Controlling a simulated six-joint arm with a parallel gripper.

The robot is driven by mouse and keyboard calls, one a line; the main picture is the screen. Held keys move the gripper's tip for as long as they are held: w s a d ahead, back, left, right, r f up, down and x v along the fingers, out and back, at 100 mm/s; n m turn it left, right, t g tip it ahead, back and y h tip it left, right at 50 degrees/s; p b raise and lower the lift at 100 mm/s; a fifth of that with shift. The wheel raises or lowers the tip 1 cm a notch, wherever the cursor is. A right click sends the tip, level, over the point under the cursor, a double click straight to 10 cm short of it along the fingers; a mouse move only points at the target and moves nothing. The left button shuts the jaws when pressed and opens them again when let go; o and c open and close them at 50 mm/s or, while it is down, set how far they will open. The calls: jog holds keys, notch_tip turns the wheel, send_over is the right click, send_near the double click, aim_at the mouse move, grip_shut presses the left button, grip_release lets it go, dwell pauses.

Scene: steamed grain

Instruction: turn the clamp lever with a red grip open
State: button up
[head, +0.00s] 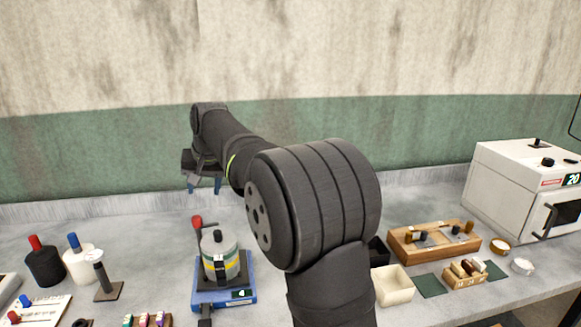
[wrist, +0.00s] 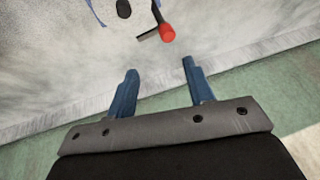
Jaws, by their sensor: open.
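The clamp lever's red grip (head: 197,223) stands at the upper left of a blue base (head: 225,296), beside a grey-lidded canister (head: 219,243) with coloured bands. Its dark arm runs down from the grip toward the base. In the wrist view the red grip (wrist: 167,34) shows near the top, with black lever parts beside it. My gripper (head: 204,187) is above and behind the lever in the head view. Its two blue fingers are apart and empty, and the grip lies beyond the fingertips (wrist: 160,66), not between them. Contact is not seen.
At left stand a black bottle with a red top (head: 43,265), a white bottle with a blue top (head: 79,262) and a dark stand (head: 104,279). At right are a wooden rack (head: 405,254), a cream box (head: 391,287) and a white machine (head: 515,190). My arm hides the table's middle.

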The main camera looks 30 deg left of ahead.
jog(key=w+d+r+m+t, duration=0.2)
jog(key=w+d+r, duration=0.2)
jog(key=w+d, duration=1)
jog(key=d, duration=0.3)
jog(key=shift+r+h, duration=0.2)
jog(key=shift+h, duration=0.2)
jog(key=m+t, duration=0.5)
jog(key=t, duration=0.5)
send_near(193, 220)
jog(key=shift+h, duration=0.3)
jog(key=x, duration=1.1)
jog(key=shift+w+a+f, duration=0.1)
jog(key=shift+w+a, duration=0.1)
jog(key=shift+a, duration=0.1)
jog(key=shift+c, duration=0.2)
